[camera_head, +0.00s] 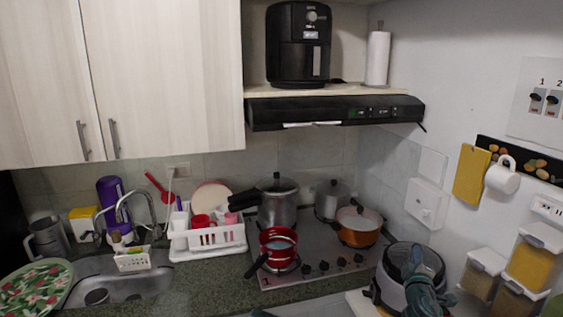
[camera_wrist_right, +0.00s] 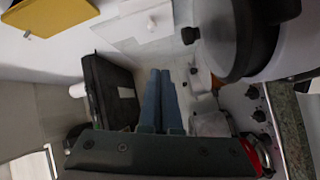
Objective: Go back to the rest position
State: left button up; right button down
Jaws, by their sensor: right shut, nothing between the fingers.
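My right gripper (camera_head: 415,259) shows at the lower right of the head view, in front of a pale pot-like appliance with a dark rim (camera_head: 388,282). In the right wrist view its two blue fingers (camera_wrist_right: 160,73) lie side by side, shut, with nothing between them. My left gripper cannot be made out in the head view. The spice dispensers hang on the right wall: one (camera_head: 483,274) with brownish contents, a larger one (camera_head: 533,262) with yellow contents, and another (camera_head: 511,299) below, cut by the frame edge.
The stove (camera_head: 318,262) holds a red pot (camera_head: 278,244), an orange pan (camera_head: 358,228) and a pressure cooker (camera_head: 279,204). A white dish rack (camera_head: 207,240) and sink (camera_head: 125,283) stand left. The range hood (camera_head: 330,111) overhangs. A white cup (camera_head: 502,177) hangs on the right wall.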

jog(key=s+a+f+m+g+y, duration=0.1)
jog(key=s+a+f+m+g, duration=0.3)
jog(key=a+f, duration=0.4)
jog(key=s+a+f+m+g+y, duration=0.1)
jog(key=s+a+f+m+g, duration=0.2)
jog(key=a+f+g, duration=0.35)
jog(key=s+a+f+g+y, duration=0.1)
jog(key=s+a+f+g, duration=0.2)
jog(key=s+a, duration=0.5)
jog(key=s+a+f+n+g+y, duration=0.1)
jog(key=s+a+f+g+y, duration=0.1)
jog(key=s+a, duration=0.6)
jog(key=shift+s+a+f+g, duration=0.25)
jog(key=shift+a+f+g, duration=0.45)
jog(key=shift+f, duration=0.2)
jog(key=c, duration=1.5)
grip_release()
jog(key=shift+c, duration=0.2)
